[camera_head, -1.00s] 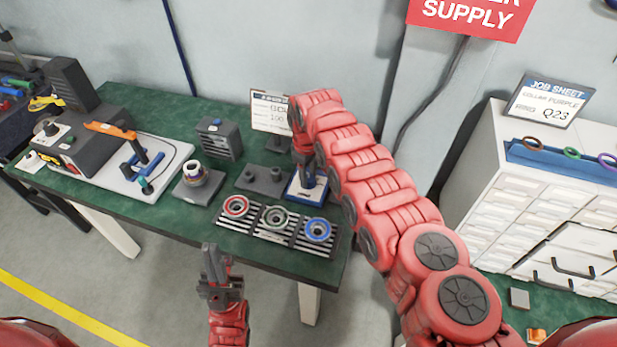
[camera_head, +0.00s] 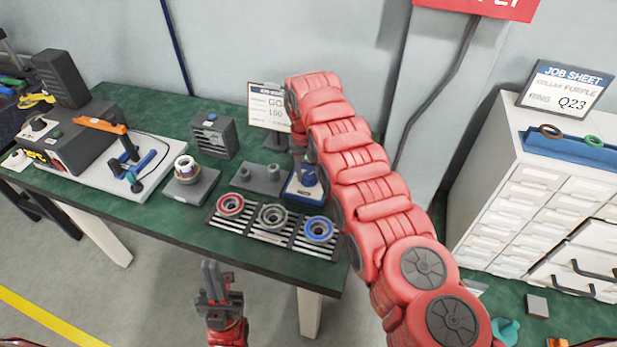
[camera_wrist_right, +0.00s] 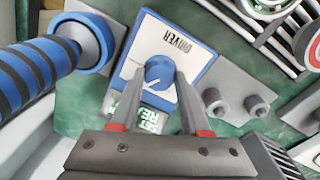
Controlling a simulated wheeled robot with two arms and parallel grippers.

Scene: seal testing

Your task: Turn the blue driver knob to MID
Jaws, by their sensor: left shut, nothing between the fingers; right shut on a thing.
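The blue driver knob (camera_wrist_right: 159,72) sits on a driver box (camera_wrist_right: 172,45) with a white face, a blue edge and the upside-down label DRIVER. My right gripper (camera_wrist_right: 163,80) is shut on the knob, one finger on each side. A white pointer mark shows beside the knob; which setting it points to is too small to tell. In the head view the driver box (camera_head: 303,189) is partly hidden behind my right arm, and the right fingers are not clear there. My left gripper (camera_head: 213,278) is shut and empty in front of the table's front edge.
On the green table (camera_head: 180,228), red, green and blue rings sit on a slotted rack (camera_head: 272,239) in front of the driver box. A grey block with two pegs (camera_head: 262,178) is beside it. A blue-and-black striped handle (camera_wrist_right: 35,75) is close left in the wrist view.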

